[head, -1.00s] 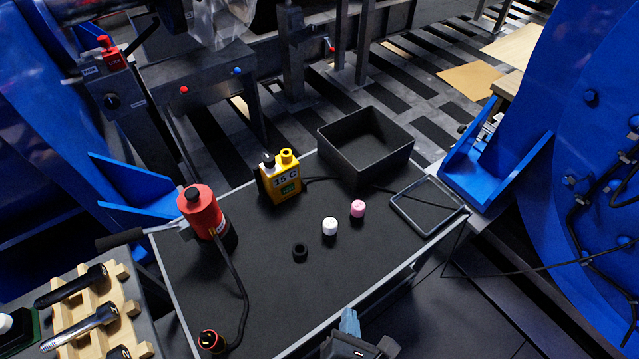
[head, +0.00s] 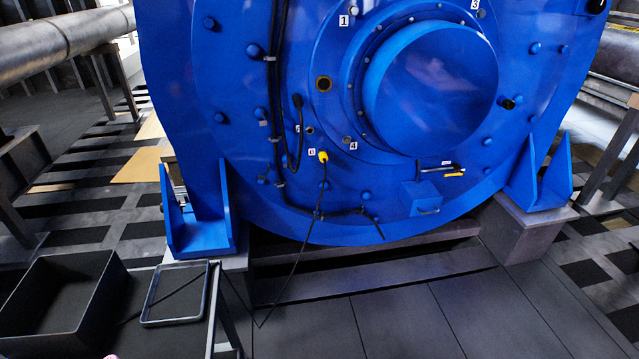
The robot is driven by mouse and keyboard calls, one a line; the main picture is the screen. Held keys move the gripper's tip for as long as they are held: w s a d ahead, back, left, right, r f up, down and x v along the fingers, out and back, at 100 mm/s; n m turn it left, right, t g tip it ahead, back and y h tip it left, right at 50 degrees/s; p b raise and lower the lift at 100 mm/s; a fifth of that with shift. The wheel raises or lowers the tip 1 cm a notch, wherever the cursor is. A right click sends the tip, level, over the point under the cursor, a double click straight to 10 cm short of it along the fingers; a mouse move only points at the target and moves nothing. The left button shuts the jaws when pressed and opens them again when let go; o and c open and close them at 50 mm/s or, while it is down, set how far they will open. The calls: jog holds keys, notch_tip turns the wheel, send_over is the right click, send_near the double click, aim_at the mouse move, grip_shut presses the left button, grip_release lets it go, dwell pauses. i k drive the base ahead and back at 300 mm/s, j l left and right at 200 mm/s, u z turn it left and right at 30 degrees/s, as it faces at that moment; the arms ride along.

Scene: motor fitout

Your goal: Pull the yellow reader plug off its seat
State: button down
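The yellow reader plug (head: 323,156) sits on the face of the large blue motor housing (head: 230,140), near a small label marked 0. A black cable (head: 303,230) hangs from the plug, runs down to the floor and back up to the table at the left. The plug looks seated against the housing; its seat is hidden behind it. My gripper is not in the head view now. The yellow reader box is also out of view.
A black open bin (head: 62,300) and a grey-framed tray (head: 174,294) stand on the table at lower left. A blue bracket (head: 197,215) juts out at the housing's left foot. Grey floor plates (head: 400,310) before the housing are clear, apart from the cable.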

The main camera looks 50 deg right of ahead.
aim_at(322, 157)
jog(key=z, duration=1.85)
jog(key=i+j, duration=0.15)
jog(key=i, duration=0.25)
jog(key=i+j, duration=0.1)
jog(key=i, duration=0.25)
jog(key=i+j, duration=0.15)
jog(key=i, duration=0.25)
